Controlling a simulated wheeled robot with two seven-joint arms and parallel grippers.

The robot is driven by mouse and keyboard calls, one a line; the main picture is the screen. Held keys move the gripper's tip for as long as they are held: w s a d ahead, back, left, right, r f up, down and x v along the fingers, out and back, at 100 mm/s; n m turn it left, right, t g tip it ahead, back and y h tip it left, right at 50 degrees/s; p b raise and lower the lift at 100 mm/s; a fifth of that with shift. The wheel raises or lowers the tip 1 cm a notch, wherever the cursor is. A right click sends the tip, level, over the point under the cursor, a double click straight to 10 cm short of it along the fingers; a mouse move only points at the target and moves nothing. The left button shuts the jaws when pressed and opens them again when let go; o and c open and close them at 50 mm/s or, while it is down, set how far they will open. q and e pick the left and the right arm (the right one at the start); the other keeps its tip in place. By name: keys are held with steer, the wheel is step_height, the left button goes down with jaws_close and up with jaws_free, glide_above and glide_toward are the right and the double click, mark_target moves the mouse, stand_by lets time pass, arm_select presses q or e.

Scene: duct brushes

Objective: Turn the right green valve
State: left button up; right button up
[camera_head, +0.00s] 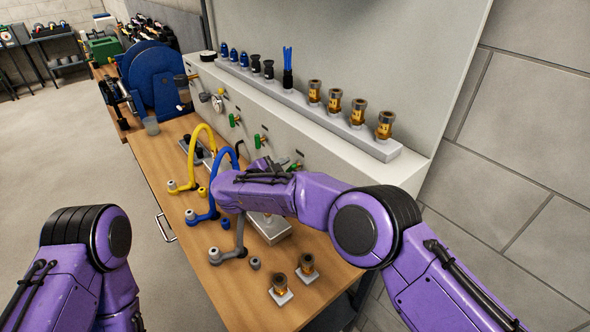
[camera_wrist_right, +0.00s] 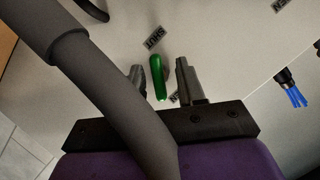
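Three green valves show on the pale panel in the head view: a far one (camera_head: 234,119), a middle one (camera_head: 260,140) and the nearest, right one (camera_head: 296,167), mostly hidden by my right arm. In the right wrist view, a green valve handle (camera_wrist_right: 157,78) stands between the two fingers of my right gripper (camera_wrist_right: 162,84). The fingers are apart, with a gap visible on each side of the handle. Contact cannot be seen. The right gripper is largely hidden by its arm in the head view. Only my left arm shows at lower left; its gripper is out of view.
A thick grey hose (camera_wrist_right: 110,95) crosses close before the right wrist camera. The wooden bench (camera_head: 175,232) holds yellow (camera_head: 206,135), blue (camera_head: 222,160) and grey (camera_head: 239,238) hoses. Brass fittings (camera_head: 307,264) stand near its front. A ledge of fittings (camera_head: 375,148) runs above the panel.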

steer(key=shift+r, duration=0.1)
steer(key=shift+s+r, duration=0.4)
steer(key=shift+s, duration=0.25)
steer(key=shift+s+r, duration=0.1)
steer(key=shift+s, duration=0.05)
steer(key=c, duration=0.5)
jaws_close()
arm_select(q)
steer(key=shift+s+r, duration=0.15)
steer(key=shift+s, duration=0.35)
